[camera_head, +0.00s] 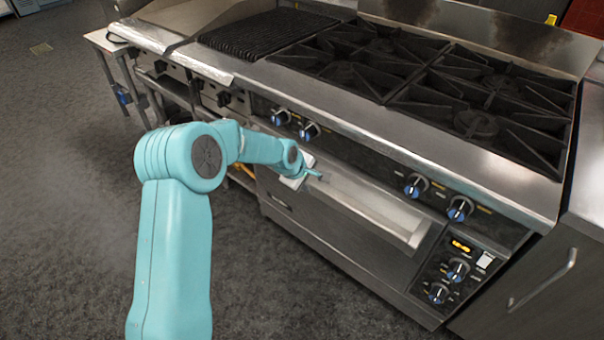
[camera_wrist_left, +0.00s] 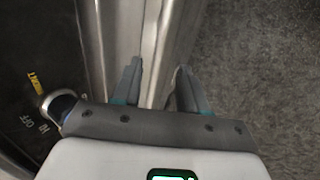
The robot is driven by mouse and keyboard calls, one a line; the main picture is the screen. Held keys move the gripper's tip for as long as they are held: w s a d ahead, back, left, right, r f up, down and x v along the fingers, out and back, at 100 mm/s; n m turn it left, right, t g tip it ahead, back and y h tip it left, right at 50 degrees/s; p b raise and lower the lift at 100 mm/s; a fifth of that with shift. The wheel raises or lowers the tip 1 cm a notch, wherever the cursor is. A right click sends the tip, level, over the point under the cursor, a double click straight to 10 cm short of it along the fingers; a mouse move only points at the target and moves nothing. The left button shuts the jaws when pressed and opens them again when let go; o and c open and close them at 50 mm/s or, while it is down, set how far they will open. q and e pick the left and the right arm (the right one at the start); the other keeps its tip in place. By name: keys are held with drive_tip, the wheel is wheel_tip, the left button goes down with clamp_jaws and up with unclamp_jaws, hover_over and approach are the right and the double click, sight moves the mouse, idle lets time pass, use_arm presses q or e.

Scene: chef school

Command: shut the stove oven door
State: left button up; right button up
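The stove's oven door (camera_head: 335,232) is a steel front panel below the row of burner knobs in the head view. It looks shut or nearly shut; I cannot tell if a small gap remains at its top. A pale steel handle bar (camera_head: 385,213) runs along its upper edge. My left gripper (camera_head: 315,175) is at the left end of this bar. In the left wrist view, the fingers (camera_wrist_left: 157,88) are apart, with a steel edge (camera_wrist_left: 158,45) running between them. I cannot tell whether they touch it. My right gripper is not in view.
Blue-ringed knobs (camera_head: 416,186) line the stove front above the door, close to my left gripper. A control panel (camera_head: 457,268) with a lit display is right of the door. A steel cabinet (camera_head: 535,285) stands further right. The grey floor in front is clear.

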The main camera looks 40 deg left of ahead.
use_arm(q)
drive_tip(key=v, duration=0.6)
drive_tip(key=shift+s, duration=0.1)
